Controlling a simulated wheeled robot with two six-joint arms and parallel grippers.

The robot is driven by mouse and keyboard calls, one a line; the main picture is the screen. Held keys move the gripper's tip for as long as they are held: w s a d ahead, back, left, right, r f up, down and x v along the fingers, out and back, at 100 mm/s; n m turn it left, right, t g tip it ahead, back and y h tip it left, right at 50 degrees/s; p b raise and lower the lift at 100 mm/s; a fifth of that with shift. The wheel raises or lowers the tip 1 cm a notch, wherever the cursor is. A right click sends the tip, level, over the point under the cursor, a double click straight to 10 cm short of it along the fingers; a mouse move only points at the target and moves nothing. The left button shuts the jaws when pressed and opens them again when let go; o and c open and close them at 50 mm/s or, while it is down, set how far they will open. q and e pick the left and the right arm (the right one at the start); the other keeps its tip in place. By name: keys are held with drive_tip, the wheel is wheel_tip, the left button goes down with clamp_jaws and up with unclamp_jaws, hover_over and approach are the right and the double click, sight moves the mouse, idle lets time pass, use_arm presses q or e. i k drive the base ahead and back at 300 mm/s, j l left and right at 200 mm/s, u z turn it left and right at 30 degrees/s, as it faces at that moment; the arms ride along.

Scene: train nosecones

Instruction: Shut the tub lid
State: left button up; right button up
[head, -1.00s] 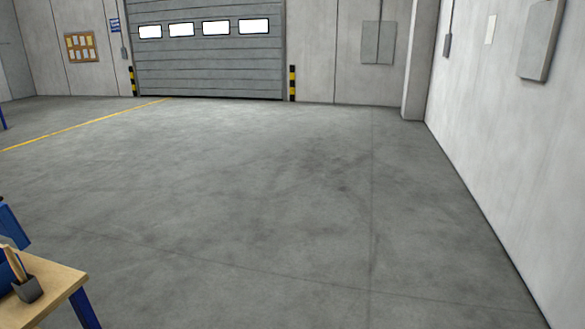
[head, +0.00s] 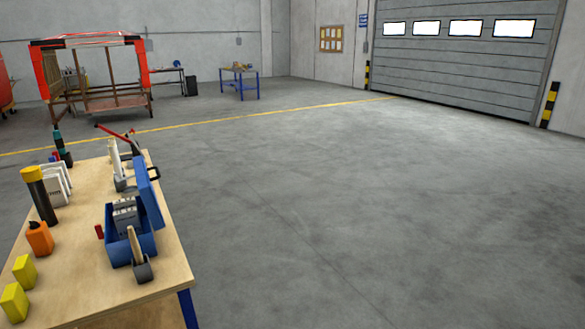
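A blue tub (head: 113,249) stands near the right edge of a wooden workbench at the left of the head view. Its blue lid (head: 149,194) is open and stands up steeply along the tub's far right side. Grey-white items (head: 125,214) show inside the tub. A dark grey holder with a wooden-handled tool (head: 142,272) is in front of the tub and hides part of its near side. Neither of my grippers is in view.
The wooden workbench (head: 165,270) also carries yellow blocks (head: 15,301), an orange bottle (head: 39,238), a dark cylinder with a yellow cap (head: 40,195) and a red-handled tool (head: 114,133). Open concrete floor lies to its right. A red-framed rack (head: 142,66) stands farther back.

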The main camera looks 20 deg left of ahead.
sight(147, 194)
drive_tip(key=i+l+u, duration=0.1)
drive_tip(key=i+u, duration=0.15)
drive_tip(key=u, duration=0.15)
drive_tip(key=i+l+u, duration=0.15)
drive_tip(key=u, duration=0.3)
drive_tip(key=i+l+u, duration=0.25)
drive_tip(key=u, duration=0.15)
drive_tip(key=i+l+u, duration=0.15)
drive_tip(key=l+u, duration=0.15)
drive_tip(key=u, duration=0.15)
drive_tip(key=i+l+u, duration=0.1)
drive_tip(key=l+u, duration=0.3)
drive_tip(key=i+l+u, duration=0.25)
drive_tip(key=i+l, duration=0.15)
drive_tip(key=i, duration=0.2)
drive_tip(key=i+l, duration=0.1)
drive_tip(key=i, duration=0.3)
drive_tip(key=i+l, duration=0.15)
drive_tip(key=i, duration=0.2)
drive_tip(key=u, duration=0.05)
